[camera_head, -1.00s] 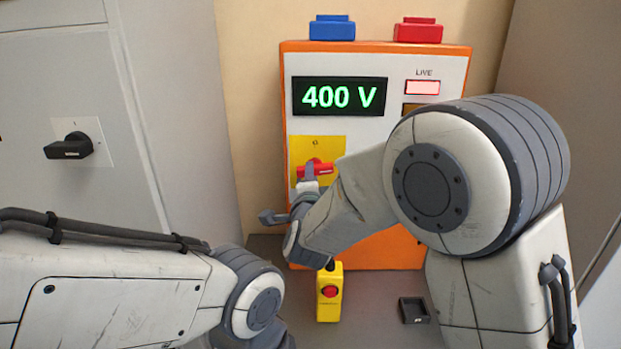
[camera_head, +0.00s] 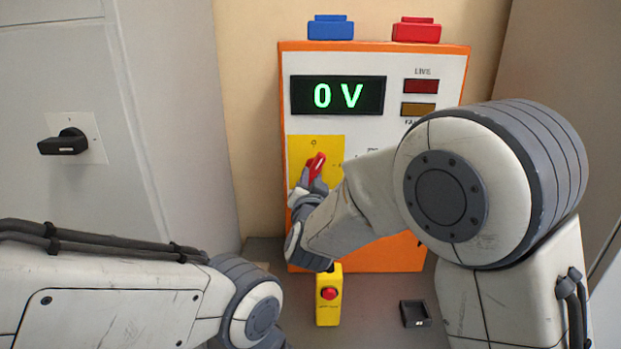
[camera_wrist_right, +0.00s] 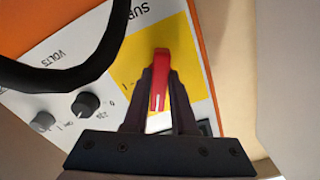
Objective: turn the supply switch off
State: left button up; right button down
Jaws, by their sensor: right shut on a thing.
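The supply switch is a red handle (camera_head: 317,166) on a yellow plate (camera_head: 331,147) on the front of the orange and white supply box (camera_head: 440,75). The handle now stands near upright, tilted a little to the right at its top. My right gripper (camera_head: 311,182) is shut on the red handle. In the right wrist view the red handle (camera_wrist_right: 160,80) sits between the two dark fingers of my right gripper (camera_wrist_right: 160,88). The display (camera_head: 338,95) reads 0 V, and the LIVE lamp (camera_head: 421,86) is dark red. My left arm shows at lower left, but its gripper is out of view.
A blue block (camera_head: 331,27) and a red block (camera_head: 416,30) are on top of the box. A yellow box with a red button (camera_head: 329,293) and a small black tray (camera_head: 415,313) are on the bench. A grey cabinet with a black handle (camera_head: 63,142) stands at left.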

jog(key=n, duration=0.2)
jog(key=n+p, duration=0.1)
jog(key=n, duration=0.2)
jog(key=shift+d+n, duration=0.2)
jog(key=shift+n, duration=0.1)
dwell(0.5)
jog(key=c, duration=0.7)
grip_release()
jog(key=shift+s, duration=0.1)
jog(key=s+b, duration=0.1)
jog(key=s, duration=0.9)
jog(key=shift+s+b, duration=0.15)
jog(key=shift+b, duration=0.25)
